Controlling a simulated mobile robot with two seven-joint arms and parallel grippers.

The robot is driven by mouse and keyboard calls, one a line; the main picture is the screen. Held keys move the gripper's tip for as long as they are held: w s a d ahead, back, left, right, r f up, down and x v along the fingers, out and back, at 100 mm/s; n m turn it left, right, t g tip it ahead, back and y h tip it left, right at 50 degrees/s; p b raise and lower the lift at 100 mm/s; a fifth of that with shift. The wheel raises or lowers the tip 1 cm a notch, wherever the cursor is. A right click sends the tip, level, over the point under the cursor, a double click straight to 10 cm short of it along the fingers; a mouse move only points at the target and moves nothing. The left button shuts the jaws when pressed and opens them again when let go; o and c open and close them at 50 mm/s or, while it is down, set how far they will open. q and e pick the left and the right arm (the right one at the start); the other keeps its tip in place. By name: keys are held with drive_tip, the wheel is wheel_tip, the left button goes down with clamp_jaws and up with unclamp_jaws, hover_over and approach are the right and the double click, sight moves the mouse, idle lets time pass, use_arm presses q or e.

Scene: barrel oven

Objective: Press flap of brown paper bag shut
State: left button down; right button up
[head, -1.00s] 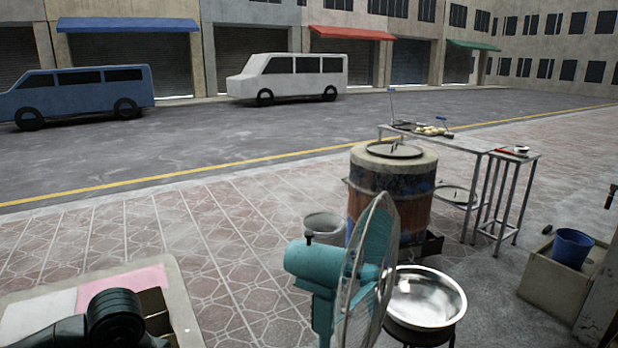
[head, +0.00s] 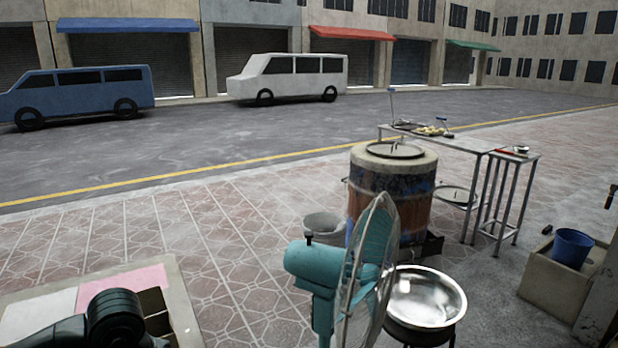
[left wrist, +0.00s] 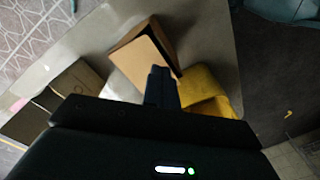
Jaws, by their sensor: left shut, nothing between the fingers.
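A brown paper bag (left wrist: 143,58) lies on the table top in the left wrist view, with a darker side face toward the right. My left gripper (left wrist: 160,72) is shut and empty. Its fingertips overlap the bag's near edge in that view; I cannot tell whether they touch it. In the head view only a dark part of my left arm shows at the lower left, and the gripper itself is out of sight. My right gripper is in neither view.
A yellow object (left wrist: 208,92) lies right of the bag. An open cardboard box (left wrist: 62,92) stands to its left. Pink (head: 140,285) and white sheets lie on the table. A teal fan (head: 335,265), metal bowl (head: 425,298) and barrel oven (head: 390,195) stand right of it.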

use_arm(q)
drive_tip(key=shift+f+b, duration=0.35)
drive_tip(key=shift+f, duration=0.1)
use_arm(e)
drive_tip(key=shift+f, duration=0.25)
use_arm(q)
drive_tip(key=shift+f+b, duration=0.3)
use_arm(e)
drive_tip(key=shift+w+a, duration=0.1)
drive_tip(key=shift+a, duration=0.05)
use_arm(q)
drive_tip(key=shift+f+b, duration=0.4)
drive_tip(key=shift+b, duration=0.05)
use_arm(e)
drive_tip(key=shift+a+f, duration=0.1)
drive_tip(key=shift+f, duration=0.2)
use_arm(q)
drive_tip(key=shift+f+b, duration=0.6)
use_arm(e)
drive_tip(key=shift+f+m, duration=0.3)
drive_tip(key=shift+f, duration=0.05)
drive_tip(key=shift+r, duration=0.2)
